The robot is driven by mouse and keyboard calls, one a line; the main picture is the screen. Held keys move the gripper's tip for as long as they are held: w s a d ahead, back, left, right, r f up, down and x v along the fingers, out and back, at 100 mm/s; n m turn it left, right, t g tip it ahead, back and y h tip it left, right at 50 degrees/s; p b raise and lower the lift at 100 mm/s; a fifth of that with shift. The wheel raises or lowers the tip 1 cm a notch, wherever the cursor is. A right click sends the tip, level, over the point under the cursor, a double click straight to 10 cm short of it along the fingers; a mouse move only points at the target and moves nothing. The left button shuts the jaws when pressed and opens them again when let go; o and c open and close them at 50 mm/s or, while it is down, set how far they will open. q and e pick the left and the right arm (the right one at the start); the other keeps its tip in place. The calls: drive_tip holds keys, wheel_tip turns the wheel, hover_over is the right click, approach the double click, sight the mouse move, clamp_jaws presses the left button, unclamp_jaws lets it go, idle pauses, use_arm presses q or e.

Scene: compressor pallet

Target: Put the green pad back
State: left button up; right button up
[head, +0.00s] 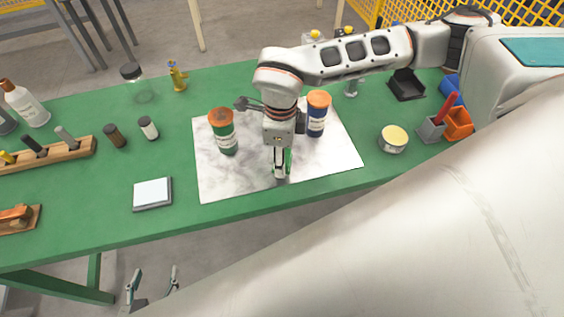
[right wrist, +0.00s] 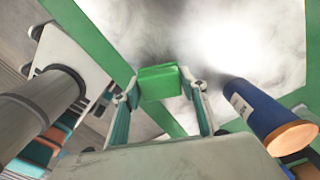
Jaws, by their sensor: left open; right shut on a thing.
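The green pad (right wrist: 159,82) is a small green block between the fingertips of my right gripper (right wrist: 160,88) in the right wrist view. In the head view, the right gripper (head: 281,172) points down over the front middle of the white marbled sheet (head: 330,160), and a sliver of the green pad (head: 289,160) shows beside its fingers. I cannot tell whether the pad touches the sheet. My left gripper (head: 152,284) is open and empty, below the table's front edge at the lower left.
A green canister (head: 222,132) stands left of the right gripper and a blue canister (head: 317,115) right of it, close to the arm. A round tin (head: 393,138) and a white-topped square block (head: 152,193) sit on the green table (head: 100,200). The sheet's front left is clear.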

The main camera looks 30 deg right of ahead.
wheel_tip(320, 180, down, 3)
drive_tip(key=shift+f, duration=0.1)
drive_tip(key=shift+f, duration=0.1)
drive_tip(key=o, duration=1.1)
drive_tip(key=shift+c, duration=0.2)
